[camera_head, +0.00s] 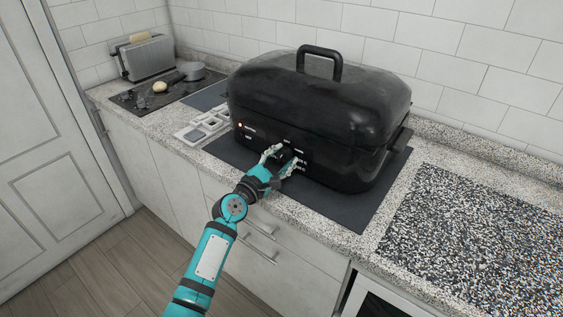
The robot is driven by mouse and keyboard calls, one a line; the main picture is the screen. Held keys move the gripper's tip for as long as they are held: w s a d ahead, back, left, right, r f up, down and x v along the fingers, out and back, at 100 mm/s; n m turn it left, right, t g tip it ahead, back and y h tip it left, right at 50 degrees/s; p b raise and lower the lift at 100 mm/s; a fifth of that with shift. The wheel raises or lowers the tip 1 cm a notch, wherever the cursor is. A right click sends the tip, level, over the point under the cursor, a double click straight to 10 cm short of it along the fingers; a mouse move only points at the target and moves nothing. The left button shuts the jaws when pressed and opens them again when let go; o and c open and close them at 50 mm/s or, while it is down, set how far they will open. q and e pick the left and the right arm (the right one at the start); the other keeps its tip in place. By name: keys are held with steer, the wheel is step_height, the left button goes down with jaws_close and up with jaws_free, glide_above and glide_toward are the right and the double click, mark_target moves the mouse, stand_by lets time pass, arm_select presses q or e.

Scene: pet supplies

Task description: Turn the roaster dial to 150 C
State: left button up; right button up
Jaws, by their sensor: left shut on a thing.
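The black roaster (315,115) stands on a dark mat (350,218) on the counter, its lid closed and its handle (320,62) on top. A small orange light (240,125) shows on the left of its front, and small white markings sit around the dial area. My left gripper (283,158) is at the middle of the roaster's front, shut on the dial. The fingers hide most of the dial, so its setting cannot be read. My right gripper is not in view.
A toaster (146,58) with bread on top stands at the back left. In front of it lie a dark board (135,103) with a pale round item and a pan (192,71). A pale compartment tray (203,128) sits left of the roaster. The speckled counter (470,240) at right is clear.

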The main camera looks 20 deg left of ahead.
arm_select(q)
steer(key=m+b, duration=0.1)
steer(key=m, duration=0.1)
steer(key=m+b, duration=0.1)
steer(key=m, duration=0.2)
steer(key=m+b, duration=0.2)
steer(key=shift+f+m+h, duration=0.35)
steer(key=shift+m+h, duration=0.05)
steer(key=m+h+b, duration=0.1)
steer(key=m+b, duration=0.1)
steer(key=m, duration=0.4)
steer(key=shift+f+m+b, duration=0.1)
steer(key=shift+m+b, duration=0.2)
steer(key=shift+m, duration=0.1)
steer(key=m, duration=0.3)
steer(key=shift+a+b, duration=0.1)
steer(key=shift+b, duration=0.3)
steer(key=m, duration=0.2)
steer(key=shift+m, duration=0.4)
steer(key=m, duration=0.5)
steer(key=shift+a+g+h, duration=0.1)
steer(key=shift+g+h, duration=0.2)
steer(key=shift+g, duration=0.1)
steer(key=shift+m, duration=0.4)
steer(key=o, duration=1.2)
steer(key=shift+c, duration=0.2)
